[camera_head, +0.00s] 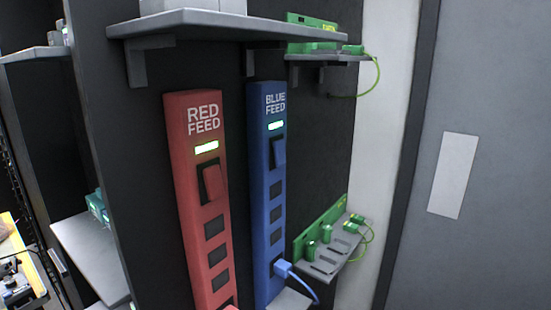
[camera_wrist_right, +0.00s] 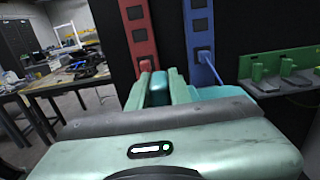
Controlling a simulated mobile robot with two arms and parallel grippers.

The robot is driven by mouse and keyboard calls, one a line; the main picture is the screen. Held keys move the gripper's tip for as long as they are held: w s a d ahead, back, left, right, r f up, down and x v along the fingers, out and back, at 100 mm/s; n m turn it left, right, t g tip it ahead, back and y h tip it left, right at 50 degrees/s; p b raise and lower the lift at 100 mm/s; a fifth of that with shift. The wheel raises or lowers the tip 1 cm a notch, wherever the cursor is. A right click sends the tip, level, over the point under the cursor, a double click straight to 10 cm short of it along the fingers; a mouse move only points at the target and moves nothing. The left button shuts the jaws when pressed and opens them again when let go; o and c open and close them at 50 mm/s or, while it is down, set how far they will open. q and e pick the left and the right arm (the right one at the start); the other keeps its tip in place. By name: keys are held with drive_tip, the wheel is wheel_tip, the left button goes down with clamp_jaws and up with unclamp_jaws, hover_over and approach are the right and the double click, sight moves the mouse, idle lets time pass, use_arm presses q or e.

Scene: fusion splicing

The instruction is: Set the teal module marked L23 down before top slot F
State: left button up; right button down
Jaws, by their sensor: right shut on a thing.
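My right gripper (camera_wrist_right: 158,85) shows in the right wrist view, with pale green fingers shut on a teal module (camera_wrist_right: 157,97). The module is held in front of the red and blue power strips, and much of it is hidden by the fingers and the gripper's body. No L23 mark is readable. Neither gripper shows in the head view. Other teal pieces (camera_head: 97,206) sit on a left shelf in the head view; their marks are too small to read. No slot lettered F can be made out.
The red feed strip (camera_head: 203,200) and blue feed strip (camera_head: 267,190) stand on a dark panel. A grey shelf (camera_head: 230,25) juts out above them. A lower right shelf (camera_head: 325,262) bears green connectors (camera_head: 326,233). A blue cable (camera_head: 300,280) plugs into the blue strip.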

drive_tip(key=a+m+t+h, duration=0.1)
drive_tip(key=a+f+m+t+h, duration=0.1)
drive_tip(key=shift+s+a+t, duration=0.2)
drive_tip(key=shift+a+t, duration=0.05)
drive_tip(key=shift+t, duration=0.05)
drive_tip(key=shift+s+a+f+m+t+h, duration=0.1)
drive_tip(key=shift+s+m+t+h, duration=0.1)
drive_tip(key=shift+m+t+h, duration=0.3)
drive_tip(key=shift+s+a+f+m+t+h, duration=0.1)
drive_tip(key=shift+s+m+t+h, duration=0.15)
drive_tip(key=shift+h, duration=0.35)
drive_tip(key=shift+s+d+f+m+t+h, duration=0.1)
drive_tip(key=shift+s+m+t+h, duration=0.2)
drive_tip(key=shift+m+h, duration=0.2)
drive_tip(key=shift+s+d+f+m+t+h, duration=0.1)
drive_tip(key=shift+s+m+t+h, duration=0.2)
drive_tip(key=shift+h, duration=0.3)
drive_tip(key=shift+s+d+r+m+t+h, duration=0.1)
drive_tip(key=shift+s+d+m+t+h, duration=0.25)
drive_tip(key=shift+m+h, duration=0.75)
drive_tip(key=shift+s+d+m+t+h, duration=0.3)
drive_tip(key=shift+m+h, duration=0.35)
drive_tip(key=shift+h, duration=0.85)
drive_tip(key=shift+s+d+r+m+t+h, duration=0.1)
drive_tip(key=shift+s+d+m+t+h, duration=0.25)
drive_tip(key=shift+m+h, duration=0.75)
drive_tip(key=shift+d+f, duration=0.1)
drive_tip(key=shift+d, duration=0.05)
